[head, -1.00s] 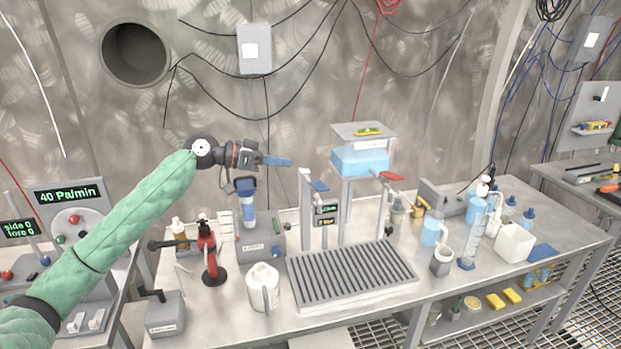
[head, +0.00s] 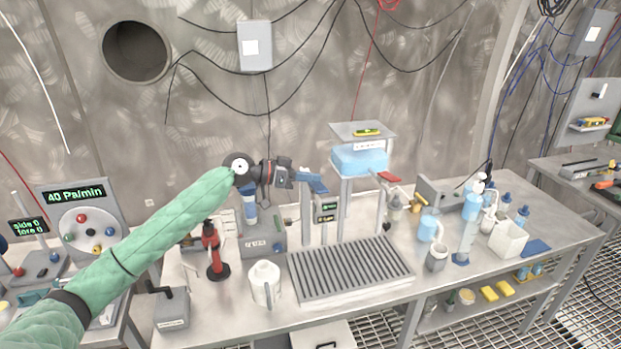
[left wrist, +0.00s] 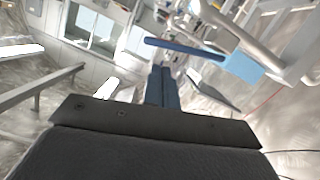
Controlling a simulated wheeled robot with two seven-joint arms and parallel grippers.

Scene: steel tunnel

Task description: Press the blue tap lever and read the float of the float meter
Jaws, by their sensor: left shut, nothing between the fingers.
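The blue tap lever (head: 319,187) sits on top of a grey tap post left of the water tank. In the left wrist view the lever (left wrist: 185,48) is a blue bar just past my fingertips, with a small apparent gap. My left gripper (head: 308,180) is shut and empty, and its blue fingers overlap the lever in the head view, so I cannot tell there whether they touch. The shut fingers also show in the left wrist view (left wrist: 162,72). I cannot tell for sure which device is the float meter, and no float reading is legible. My right gripper is out of view.
A clear tank of blue water (head: 359,160) stands right of the post, with a red lever (head: 390,177) beside it. A slatted drain grate (head: 350,271) lies in front. A white jug (head: 264,284) and a red-and-black stand (head: 213,252) are left of the grate.

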